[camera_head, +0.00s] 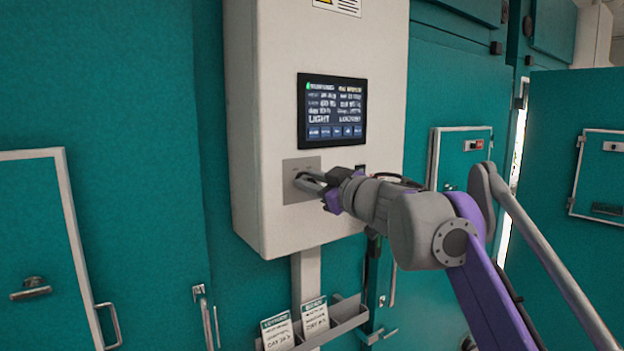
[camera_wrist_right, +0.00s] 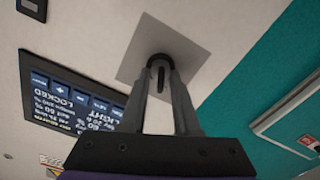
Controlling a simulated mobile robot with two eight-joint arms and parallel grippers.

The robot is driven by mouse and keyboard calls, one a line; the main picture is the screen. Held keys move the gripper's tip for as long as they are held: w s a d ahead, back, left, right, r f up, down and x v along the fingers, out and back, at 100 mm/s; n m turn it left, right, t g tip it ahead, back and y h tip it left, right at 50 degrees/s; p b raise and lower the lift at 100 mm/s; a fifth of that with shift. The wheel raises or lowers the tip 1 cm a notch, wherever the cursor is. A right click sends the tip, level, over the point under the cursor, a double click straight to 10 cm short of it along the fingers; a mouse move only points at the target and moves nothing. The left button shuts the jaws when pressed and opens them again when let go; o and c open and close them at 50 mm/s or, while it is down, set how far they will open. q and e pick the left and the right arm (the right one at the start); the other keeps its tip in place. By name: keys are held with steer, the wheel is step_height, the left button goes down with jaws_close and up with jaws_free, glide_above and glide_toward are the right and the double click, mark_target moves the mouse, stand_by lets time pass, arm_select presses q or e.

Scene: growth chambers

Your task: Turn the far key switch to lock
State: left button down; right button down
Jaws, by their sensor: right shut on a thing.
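The key switch sits on a square grey plate (camera_head: 292,168) low on the front of the white control box (camera_head: 330,60). My right gripper (camera_head: 308,183) reaches in from the right and its fingers are at the switch. In the right wrist view, my right gripper (camera_wrist_right: 159,88) is shut on the dark key (camera_wrist_right: 157,72) in the middle of the plate. The fingers hide much of the key in the head view. The screen (camera_head: 332,110) above shows LIGHT and, in the wrist view, the word LOCKED. My left gripper is not in view.
A holder with cards (camera_head: 315,318) is below the box. Teal chamber doors with handles (camera_head: 30,290) stand to the left, and a teal door panel (camera_head: 600,170) stands to the right. A small black part (camera_wrist_right: 32,8) is on the box near the plate.

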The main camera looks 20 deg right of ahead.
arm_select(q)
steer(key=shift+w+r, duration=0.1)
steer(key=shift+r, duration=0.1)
arm_select(e)
steer(key=shift+n, duration=0.5)
steer(key=c, duration=1)
jaws_free()
steer(key=shift+s, duration=0.1)
